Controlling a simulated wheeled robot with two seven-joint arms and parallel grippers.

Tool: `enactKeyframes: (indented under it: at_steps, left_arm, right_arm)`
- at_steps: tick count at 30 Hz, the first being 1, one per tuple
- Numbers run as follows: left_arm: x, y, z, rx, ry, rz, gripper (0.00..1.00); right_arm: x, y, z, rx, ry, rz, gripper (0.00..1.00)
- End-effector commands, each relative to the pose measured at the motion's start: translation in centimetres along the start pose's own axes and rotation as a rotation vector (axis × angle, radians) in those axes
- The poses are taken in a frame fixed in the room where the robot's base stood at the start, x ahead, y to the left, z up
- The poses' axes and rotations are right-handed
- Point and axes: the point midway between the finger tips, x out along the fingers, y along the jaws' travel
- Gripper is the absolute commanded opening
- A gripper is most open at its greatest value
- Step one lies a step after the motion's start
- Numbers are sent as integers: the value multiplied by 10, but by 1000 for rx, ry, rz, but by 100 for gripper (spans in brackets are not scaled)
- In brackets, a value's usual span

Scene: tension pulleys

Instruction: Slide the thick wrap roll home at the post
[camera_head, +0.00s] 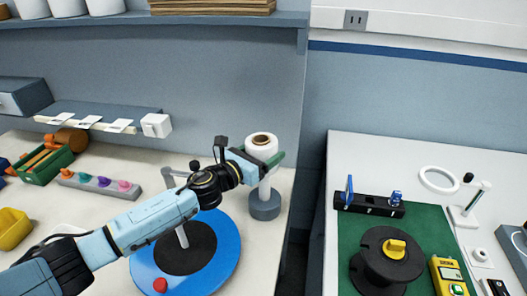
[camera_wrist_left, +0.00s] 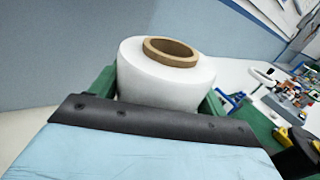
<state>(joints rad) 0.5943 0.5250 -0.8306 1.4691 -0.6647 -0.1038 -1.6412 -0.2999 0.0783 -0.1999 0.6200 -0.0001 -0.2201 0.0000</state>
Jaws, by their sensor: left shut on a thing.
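The thick white wrap roll (camera_head: 262,146) with a brown core is held upright between the green fingers of my left gripper (camera_head: 268,162). In the left wrist view the roll (camera_wrist_left: 165,82) sits between the two fingers of the gripper (camera_wrist_left: 160,98), and its core looks open and hollow at the top. A pale post (camera_head: 264,189) rises from a round grey base (camera_head: 264,208) directly below the gripper. The fingers hide where the roll's lower end meets the post, so I cannot tell whether the post is inside the core. My right gripper is not in view.
A blue disc (camera_head: 217,262) with a dark centre lies under my left arm. A grey strip of coloured knobs (camera_head: 98,182) and a green crate (camera_head: 42,172) stand at left. A gap separates this table from the right one, where a black spool (camera_head: 386,262) sits on a green mat.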

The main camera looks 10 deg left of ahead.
Motion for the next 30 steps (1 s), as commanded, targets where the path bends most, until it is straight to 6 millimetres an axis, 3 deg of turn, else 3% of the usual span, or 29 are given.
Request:
enactKeyframes:
  at_steps: [19, 30]
  left_arm:
    - [0, -5, 44, 0, -5, -5, 23]
    - [0, -5, 45, -1, -4, -5, 23]
  right_arm:
    - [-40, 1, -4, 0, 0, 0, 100]
    - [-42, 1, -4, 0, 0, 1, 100]
